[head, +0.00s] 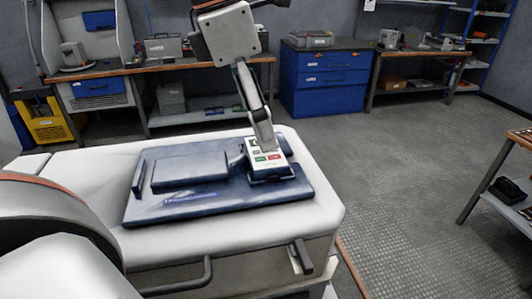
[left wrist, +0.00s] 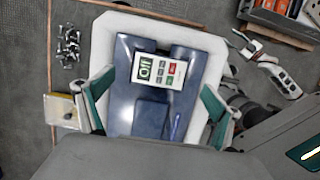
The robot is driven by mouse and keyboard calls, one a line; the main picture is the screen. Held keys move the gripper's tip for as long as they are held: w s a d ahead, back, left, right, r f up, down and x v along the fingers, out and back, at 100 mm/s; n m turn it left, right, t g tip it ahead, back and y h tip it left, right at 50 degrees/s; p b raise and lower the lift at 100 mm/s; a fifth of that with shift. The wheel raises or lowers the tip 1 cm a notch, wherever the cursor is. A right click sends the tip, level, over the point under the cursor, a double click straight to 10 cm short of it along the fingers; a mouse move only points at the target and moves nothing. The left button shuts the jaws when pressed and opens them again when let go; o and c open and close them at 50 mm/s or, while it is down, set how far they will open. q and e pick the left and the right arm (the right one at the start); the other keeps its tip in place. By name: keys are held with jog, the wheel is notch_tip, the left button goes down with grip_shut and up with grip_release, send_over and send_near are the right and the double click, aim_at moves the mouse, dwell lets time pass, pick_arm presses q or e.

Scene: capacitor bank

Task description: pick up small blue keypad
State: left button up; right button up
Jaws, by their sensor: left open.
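A small keypad (head: 267,160) with a white face, green and red buttons and a dark blue base stands on a flat blue panel (head: 215,203). In the left wrist view the keypad (left wrist: 158,72) shows a display and several buttons, and the panel (left wrist: 120,118) lies below it in the picture. My left gripper (head: 264,142) points down over the keypad in the head view and hides part of its face. In the left wrist view its green-lined fingers (left wrist: 158,81) are wide apart, one on each side, with nothing between them held. Whether they touch anything cannot be told.
The panel lies on a white rounded cart top (head: 315,215) with a handle at its front. Workbenches (head: 205,65) and a blue cabinet (head: 325,85) stand at the back. A bench (head: 515,140) is at the right. The floor (head: 400,160) between is clear.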

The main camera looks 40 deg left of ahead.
aim_at(260, 151)
pick_arm(q)
jog(key=x, duration=0.4)
jog(key=shift+s+a+f, duration=0.2)
jog(key=shift+s+f, duration=0.05)
jog(key=shift+f, duration=0.1)
jog(key=shift+w+d+f, duration=0.15)
jog(key=shift+f, duration=0.3)
jog(key=c, duration=1.2)
